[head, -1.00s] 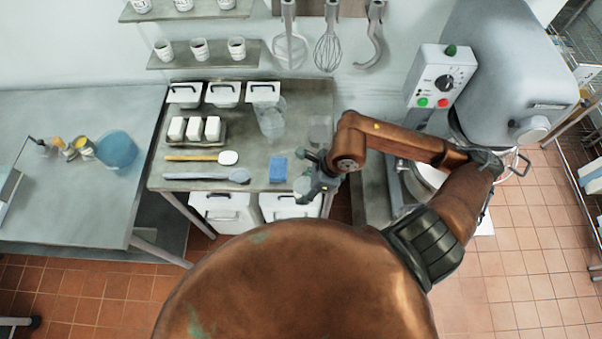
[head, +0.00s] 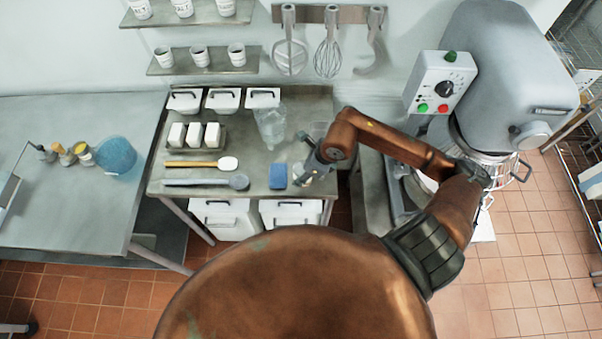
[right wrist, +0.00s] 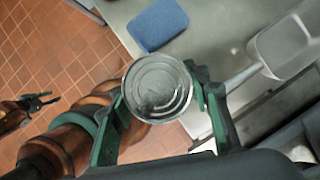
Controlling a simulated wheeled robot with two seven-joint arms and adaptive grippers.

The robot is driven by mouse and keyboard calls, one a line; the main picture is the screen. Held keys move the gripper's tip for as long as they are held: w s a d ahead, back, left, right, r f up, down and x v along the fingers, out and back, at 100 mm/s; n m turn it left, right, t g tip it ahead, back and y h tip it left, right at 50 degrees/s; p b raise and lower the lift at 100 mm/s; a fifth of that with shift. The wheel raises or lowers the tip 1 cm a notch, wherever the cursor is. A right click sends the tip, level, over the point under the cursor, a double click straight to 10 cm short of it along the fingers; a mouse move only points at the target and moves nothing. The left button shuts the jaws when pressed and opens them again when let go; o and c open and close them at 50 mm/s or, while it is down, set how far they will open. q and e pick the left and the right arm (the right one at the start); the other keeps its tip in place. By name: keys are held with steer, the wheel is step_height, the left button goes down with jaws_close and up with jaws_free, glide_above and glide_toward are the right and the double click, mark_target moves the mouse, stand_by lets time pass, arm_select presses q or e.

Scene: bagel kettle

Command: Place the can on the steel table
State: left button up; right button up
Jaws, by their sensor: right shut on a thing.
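My right gripper (head: 308,172) is shut on a can, over the front right part of the middle steel table (head: 250,160). In the right wrist view the can (right wrist: 158,90) shows its round, ridged metal end between the green fingers. Whether it touches the table top cannot be told. In the head view the can is small and partly covered by the gripper. A blue sponge (head: 278,176) lies on the table just left of the can. My left gripper (right wrist: 40,102) shows small at the left of the right wrist view, its prongs apart and empty, over the tiled floor.
A clear jug (head: 270,126), white-lidded containers (head: 223,99), a spatula (head: 205,164) and a grey-handled tool (head: 205,182) occupy the middle table. A large mixer (head: 500,75) stands at right. The left steel table (head: 60,205) has a clear front.

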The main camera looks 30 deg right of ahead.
steer(key=w+f, duration=0.1)
steer(key=f, duration=0.1)
steer(key=w+d+f, duration=0.1)
steer(key=w+f, duration=0.1)
steer(key=shift+d, duration=0.15)
steer(key=shift+f+p, duration=0.65)
steer(key=shift+f, duration=0.85)
steer(key=o, duration=1.3)
steer(key=shift+f, duration=0.15)
steer(key=shift+o, duration=0.2)
steer(key=b+v, duration=0.1)
steer(key=v, duration=1.1)
steer(key=shift+r, duration=0.2)
steer(key=shift+w, duration=0.1)
